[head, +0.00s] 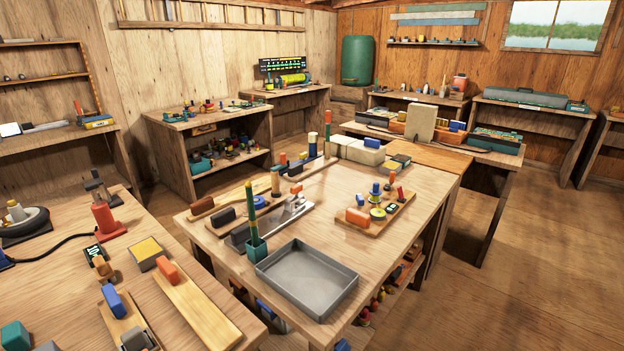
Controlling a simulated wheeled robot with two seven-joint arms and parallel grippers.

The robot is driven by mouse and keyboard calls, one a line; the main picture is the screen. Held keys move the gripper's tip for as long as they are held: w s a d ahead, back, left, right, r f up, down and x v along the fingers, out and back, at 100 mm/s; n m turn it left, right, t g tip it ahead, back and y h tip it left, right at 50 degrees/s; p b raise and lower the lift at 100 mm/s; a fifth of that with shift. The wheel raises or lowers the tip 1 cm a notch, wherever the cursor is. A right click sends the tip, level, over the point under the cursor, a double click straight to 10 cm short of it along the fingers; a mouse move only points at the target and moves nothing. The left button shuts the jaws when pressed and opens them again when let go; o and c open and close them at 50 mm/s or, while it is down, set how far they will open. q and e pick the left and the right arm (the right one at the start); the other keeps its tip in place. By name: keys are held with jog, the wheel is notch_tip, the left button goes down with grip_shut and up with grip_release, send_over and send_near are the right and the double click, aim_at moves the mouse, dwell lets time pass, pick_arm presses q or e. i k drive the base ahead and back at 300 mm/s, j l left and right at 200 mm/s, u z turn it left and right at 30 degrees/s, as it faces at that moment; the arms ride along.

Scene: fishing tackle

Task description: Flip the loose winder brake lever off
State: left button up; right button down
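I cannot tell for sure which thing is the loose winder or how its brake lever stands. A wooden board (347,229) on the middle table carries an orange block, a yellow ring, a blue spool-like part (375,190), a small dark display (391,208) and a small upright red piece (401,193). On the left table stand a red cylinder on a red base (104,219), a dark display with green figures (95,253) and a wooden board with an orange block (207,312). Neither of my grippers is in view.
A grey empty tray (306,280) lies at the front of the middle table (228,263). A green upright rod (250,215) stands in a teal holder beside it. A dark cable (45,251) crosses the left table. Floor is clear at right.

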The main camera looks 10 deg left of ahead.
aim_at(400, 192)
jog(key=i+l+u, duration=0.25)
jog(key=u, duration=0.15)
jog(key=i+l+u, duration=0.5)
jog(key=l+u, duration=0.25)
